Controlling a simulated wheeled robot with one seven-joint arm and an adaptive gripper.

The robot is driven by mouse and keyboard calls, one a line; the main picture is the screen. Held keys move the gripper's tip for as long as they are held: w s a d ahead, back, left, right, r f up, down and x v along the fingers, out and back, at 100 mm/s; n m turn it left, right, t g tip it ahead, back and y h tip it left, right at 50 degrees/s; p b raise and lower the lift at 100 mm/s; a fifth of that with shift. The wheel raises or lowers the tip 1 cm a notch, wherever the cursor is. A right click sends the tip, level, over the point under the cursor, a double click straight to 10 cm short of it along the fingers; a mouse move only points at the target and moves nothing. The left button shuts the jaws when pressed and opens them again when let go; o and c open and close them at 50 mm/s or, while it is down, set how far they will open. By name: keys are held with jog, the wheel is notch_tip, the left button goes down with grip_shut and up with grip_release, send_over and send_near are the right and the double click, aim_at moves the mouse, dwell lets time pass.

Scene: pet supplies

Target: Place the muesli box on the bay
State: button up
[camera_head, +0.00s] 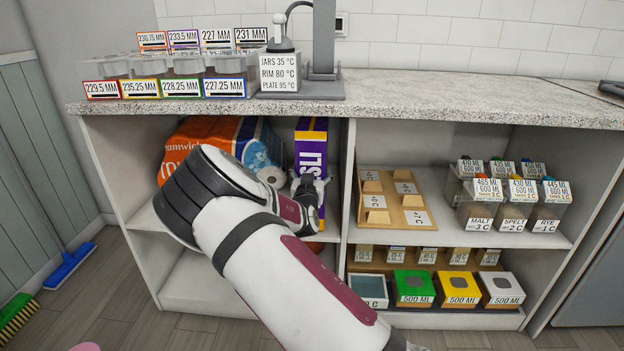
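The muesli box (311,150) is tall, purple and white with yellow edges. It stands upright in the left upper compartment of the shelf unit, against the divider. My gripper (310,184) is at the front of the box, with its fingers near the box's left and right sides. Whether they touch or grip the box cannot be told. My arm hides the lower left of the box and much of the compartment. Which place is the bay cannot be told for sure.
An orange and blue package (205,135) and a white roll are left of the box. The right upper shelf holds a wooden board (397,233) with several blocks, and labelled jars (510,195). Bins (413,287) stand below. The counter (440,98) has clear room at right.

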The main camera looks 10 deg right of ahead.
jog(key=shift+f, duration=0.3)
jog(key=o, duration=1.9)
jog(key=shift+c, duration=0.2)
